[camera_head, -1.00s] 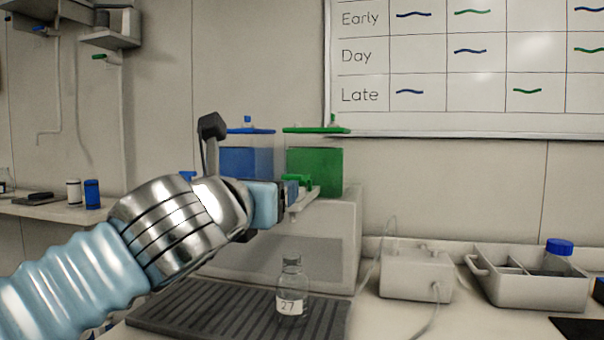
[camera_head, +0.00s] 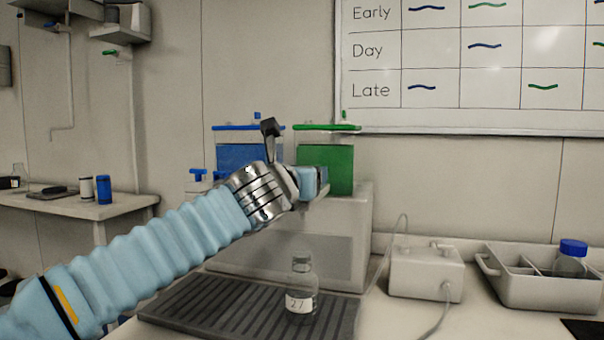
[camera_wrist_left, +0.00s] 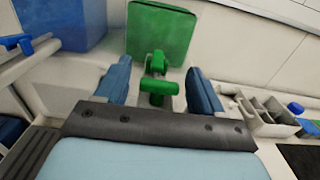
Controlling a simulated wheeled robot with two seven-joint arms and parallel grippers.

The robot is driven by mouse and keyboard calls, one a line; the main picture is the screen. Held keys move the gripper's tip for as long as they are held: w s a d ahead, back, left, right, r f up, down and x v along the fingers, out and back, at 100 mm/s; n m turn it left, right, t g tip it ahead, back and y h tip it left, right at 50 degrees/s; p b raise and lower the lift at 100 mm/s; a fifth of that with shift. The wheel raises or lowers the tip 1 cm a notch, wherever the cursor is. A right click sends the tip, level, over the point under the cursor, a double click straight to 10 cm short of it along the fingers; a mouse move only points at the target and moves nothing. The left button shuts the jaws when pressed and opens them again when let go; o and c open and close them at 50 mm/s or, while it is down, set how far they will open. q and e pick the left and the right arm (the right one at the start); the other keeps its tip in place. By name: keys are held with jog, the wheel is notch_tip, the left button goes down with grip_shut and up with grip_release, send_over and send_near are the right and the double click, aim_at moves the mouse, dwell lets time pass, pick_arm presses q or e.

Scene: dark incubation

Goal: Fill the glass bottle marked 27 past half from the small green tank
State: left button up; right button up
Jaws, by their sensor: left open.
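The glass bottle marked 27 (camera_head: 301,292) stands upright on the dark ribbed tray (camera_head: 190,310). Its label faces me, and it looks clear with no visible liquid. The small green tank (camera_head: 338,168) stands on a pale stand behind it and also shows in the left wrist view (camera_wrist_left: 160,32). Its green tap (camera_wrist_left: 157,88) lies between the open fingers of my left gripper (camera_wrist_left: 163,90), with gaps on both sides. In the head view the gripper is mostly hidden behind my wrist, in front of the green tank. My right gripper is not in view.
A blue tank (camera_head: 240,155) stands left of the green one, with a blue tap (camera_wrist_left: 25,42) in the wrist view. A white device (camera_head: 426,270) with tubing and a divided bin (camera_head: 530,285) holding a blue-capped bottle (camera_head: 571,258) are on the right.

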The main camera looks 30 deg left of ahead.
pick_arm(q)
jog(key=c, duration=1.1)
jog(key=shift+o, duration=0.2)
